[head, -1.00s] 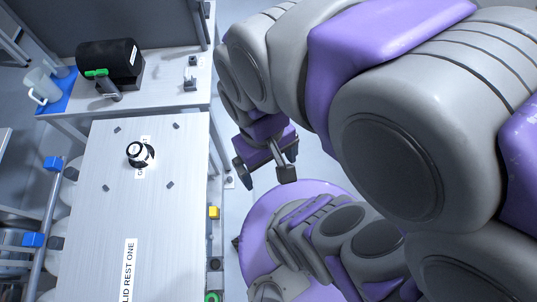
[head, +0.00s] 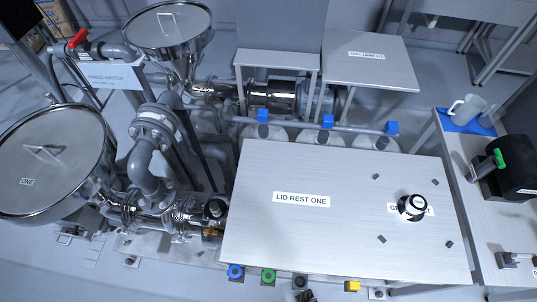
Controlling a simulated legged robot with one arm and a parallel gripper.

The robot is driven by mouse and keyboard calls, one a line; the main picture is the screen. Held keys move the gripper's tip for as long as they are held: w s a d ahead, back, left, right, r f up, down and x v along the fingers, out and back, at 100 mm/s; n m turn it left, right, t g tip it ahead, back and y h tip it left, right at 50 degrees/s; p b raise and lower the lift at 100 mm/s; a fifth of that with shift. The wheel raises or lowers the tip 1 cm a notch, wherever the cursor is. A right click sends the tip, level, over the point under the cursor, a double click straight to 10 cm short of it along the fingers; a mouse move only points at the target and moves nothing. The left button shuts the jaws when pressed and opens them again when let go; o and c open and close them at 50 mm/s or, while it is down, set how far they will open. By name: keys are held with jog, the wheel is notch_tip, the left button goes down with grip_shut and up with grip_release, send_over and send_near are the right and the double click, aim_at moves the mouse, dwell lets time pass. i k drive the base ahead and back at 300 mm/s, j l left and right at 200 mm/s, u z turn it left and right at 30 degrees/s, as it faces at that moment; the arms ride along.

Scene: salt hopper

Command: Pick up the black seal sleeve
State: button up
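A small round black-and-white piece (head: 411,207) stands on the right part of the pale table, among several small dark pegs and partly over a white label. Its black part looks like a ring or sleeve, but it is too small to tell for sure. A larger black cylinder (head: 517,165) with a green-handled part lies on the side bench at the right edge. I cannot tell for certain which is the seal sleeve.
The table (head: 330,245) is bare around its "LID REST ONE" label (head: 301,199). Coloured buttons (head: 268,276) line its front edge. Steel hoppers (head: 50,165) and pipes (head: 145,165) crowd the left. A clear jug (head: 466,108) stands on a blue mat on the side bench (head: 480,215).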

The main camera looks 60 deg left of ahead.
aim_at(214, 207)
jog(key=u, duration=3.1)
jog(key=j+z, duration=0.15)
jog(key=z, duration=0.35)
jog(key=i+j+z, duration=0.1)
jog(key=z, duration=0.35)
jog(key=j+z, duration=0.3)
jog(key=j, duration=0.75)
jog(key=k+j+z, duration=0.1)
jog(key=j+z, duration=0.2)
jog(key=j, duration=0.75)
